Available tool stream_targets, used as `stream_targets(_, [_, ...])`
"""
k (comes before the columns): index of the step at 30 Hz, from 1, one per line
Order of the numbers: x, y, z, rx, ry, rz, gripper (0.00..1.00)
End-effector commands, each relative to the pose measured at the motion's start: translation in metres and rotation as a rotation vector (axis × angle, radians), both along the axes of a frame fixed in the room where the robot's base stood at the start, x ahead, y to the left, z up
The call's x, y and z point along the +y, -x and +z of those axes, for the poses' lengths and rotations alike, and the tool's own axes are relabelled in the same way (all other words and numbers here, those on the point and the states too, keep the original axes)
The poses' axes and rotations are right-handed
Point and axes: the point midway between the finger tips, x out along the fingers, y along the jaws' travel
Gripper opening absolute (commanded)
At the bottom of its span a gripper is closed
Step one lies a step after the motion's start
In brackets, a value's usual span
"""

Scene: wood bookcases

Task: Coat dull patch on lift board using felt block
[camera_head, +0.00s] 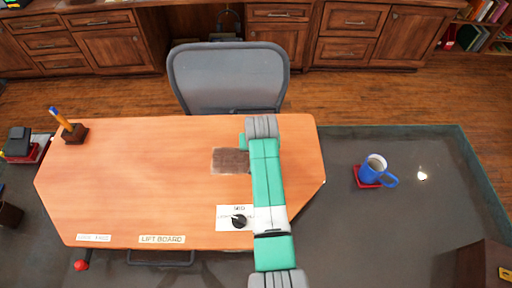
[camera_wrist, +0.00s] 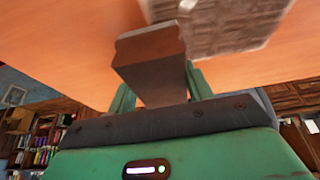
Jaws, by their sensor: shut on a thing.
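The lift board (camera_head: 130,185) is an orange-brown wooden top with a "LIFT BOARD" label on its front edge. The dull patch (camera_head: 230,160) is a dark, rough rectangle right of the board's middle, partly covered by my arm. It also shows at the top of the wrist view (camera_wrist: 235,22). My gripper (camera_wrist: 160,88) is shut on the felt block (camera_wrist: 150,62), a dark block with a grey-brown end face. The block is close to the board beside the patch; I cannot tell whether it touches. My gripper is mostly hidden by my arm in the head view.
A white plate with a black knob (camera_head: 239,220) sits near the board's front, beside my arm. A pen holder (camera_head: 75,133) stands at the back left. A grey chair (camera_head: 228,75) is behind the board. A blue mug (camera_head: 375,170) stands on a red coaster to the right.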

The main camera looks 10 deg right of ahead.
Motion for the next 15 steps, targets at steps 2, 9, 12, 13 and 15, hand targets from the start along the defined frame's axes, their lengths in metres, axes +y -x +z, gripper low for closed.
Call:
stream_targets(2, [0.0, 0.0, 0.011, 0.002, 0.0, 0.0, 0.29])
stream_targets(9, [0.001, 0.0, 0.033, 0.002, 0.0, 0.002, 0.29])
stream_targets(12, [0.002, 0.0, 0.042, 0.002, 0.0, 0.002, 0.29])
stream_targets(13, [0.002, 0.0, 0.044, 0.002, 0.0, 0.002, 0.29])
stream_targets(15, [0.002, 0.0, 0.05, 0.002, 0.0, 0.002, 0.29])
